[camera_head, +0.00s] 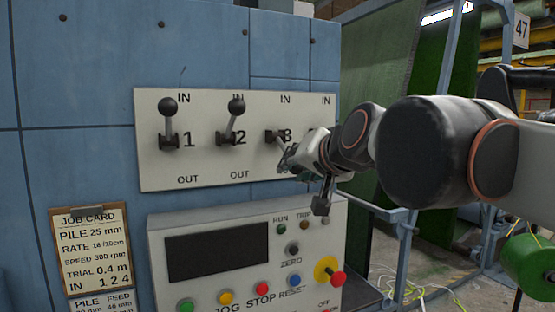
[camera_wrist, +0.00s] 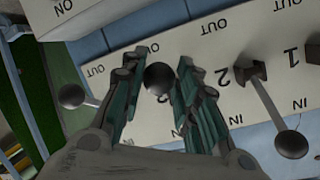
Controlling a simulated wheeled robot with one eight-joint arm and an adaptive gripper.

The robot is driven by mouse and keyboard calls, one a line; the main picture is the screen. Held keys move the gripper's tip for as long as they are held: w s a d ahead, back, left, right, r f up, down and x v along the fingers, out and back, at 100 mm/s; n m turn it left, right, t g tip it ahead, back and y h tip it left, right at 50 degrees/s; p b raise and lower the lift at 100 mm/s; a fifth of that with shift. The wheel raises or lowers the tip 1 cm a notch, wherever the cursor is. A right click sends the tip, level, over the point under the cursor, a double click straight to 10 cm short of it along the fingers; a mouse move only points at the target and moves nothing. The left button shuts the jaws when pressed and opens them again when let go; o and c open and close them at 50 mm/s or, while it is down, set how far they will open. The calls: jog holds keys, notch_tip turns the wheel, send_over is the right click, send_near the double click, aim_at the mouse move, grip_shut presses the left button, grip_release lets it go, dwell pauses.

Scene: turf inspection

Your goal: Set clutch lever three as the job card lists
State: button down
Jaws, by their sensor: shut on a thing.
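The job card (camera_head: 92,248) at lower left reads "IN 1 2 4" under its trial line. On the pale lever panel (camera_head: 215,165), clutch lever three (camera_head: 275,136) slants from its pivot down and right toward the OUT side. My gripper (camera_head: 289,158) is shut around its end, which hides the knob and the OUT label. In the wrist view, lever three's dark ball knob (camera_wrist: 158,79) sits between the fingers of my gripper (camera_wrist: 162,74). Lever one (camera_head: 168,120) and lever two (camera_head: 236,118) point up to IN. Lever four is hidden by my arm in the head view.
In the wrist view, lever two's knob (camera_wrist: 291,144) lies right of my fingers and another knob (camera_wrist: 72,96) close to their left. A control box (camera_head: 210,215) with buttons juts out below the panel. A blue frame (camera_head: 395,220) and green turf (camera_head: 380,90) stand at right.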

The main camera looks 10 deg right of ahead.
jog(key=shift+w+a+f, duration=0.1)
jog(key=shift+w+f, duration=0.2)
jog(key=shift+f, duration=0.55)
jog(key=c, duration=1.4)
grip_release()
jog(key=shift+o, duration=0.6)
jog(key=shift+x, duration=0.8)
jog(key=shift+s+r, duration=0.25)
jog(key=shift+s, duration=0.15)
jog(key=v, duration=1.2)
jog(key=shift+w, duration=0.1)
